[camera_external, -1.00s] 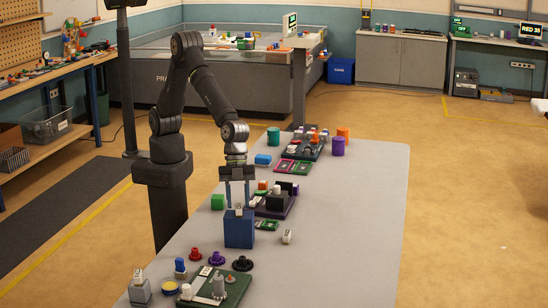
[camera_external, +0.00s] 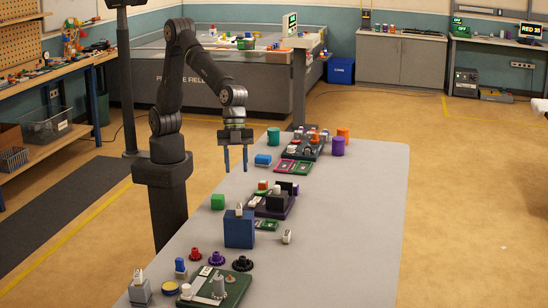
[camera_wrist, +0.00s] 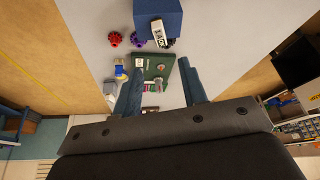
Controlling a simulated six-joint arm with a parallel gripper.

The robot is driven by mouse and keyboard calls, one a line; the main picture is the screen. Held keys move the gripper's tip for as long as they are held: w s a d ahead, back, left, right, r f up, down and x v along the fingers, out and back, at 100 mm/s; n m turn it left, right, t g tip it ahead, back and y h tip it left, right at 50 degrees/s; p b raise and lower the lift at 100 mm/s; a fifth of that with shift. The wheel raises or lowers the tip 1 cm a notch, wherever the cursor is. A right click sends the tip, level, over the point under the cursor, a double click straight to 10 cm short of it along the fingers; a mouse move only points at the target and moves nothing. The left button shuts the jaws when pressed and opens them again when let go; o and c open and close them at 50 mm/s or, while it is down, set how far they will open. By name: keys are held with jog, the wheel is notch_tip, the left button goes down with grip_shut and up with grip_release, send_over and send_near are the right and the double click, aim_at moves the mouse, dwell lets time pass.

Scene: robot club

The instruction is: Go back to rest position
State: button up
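My gripper (camera_external: 236,158) hangs in the air above the left edge of the grey table (camera_external: 340,240), its two blue fingers pointing down, apart and with nothing between them. In the wrist view my gripper (camera_wrist: 164,98) also shows its fingers spread and empty. The blue block (camera_external: 239,231) stands on the table, below and nearer the camera than my gripper. A small pale labelled piece (camera_external: 239,210) sits on top of the block. In the wrist view the blue block (camera_wrist: 150,12) and the pale labelled piece (camera_wrist: 158,32) are at the top.
A green board (camera_external: 228,287) and several knobs lie at the near end. The right side of the table is clear.

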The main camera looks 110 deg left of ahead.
aim_at(238, 206)
jog(key=shift+f, duration=0.15)
jog(key=x, duration=1.2)
jog(key=shift+w+d, duration=0.1)
notch_tip(238, 206, up, 3)
jog(key=shift+f, duration=0.1)
jog(key=shift+r, duration=0.6)
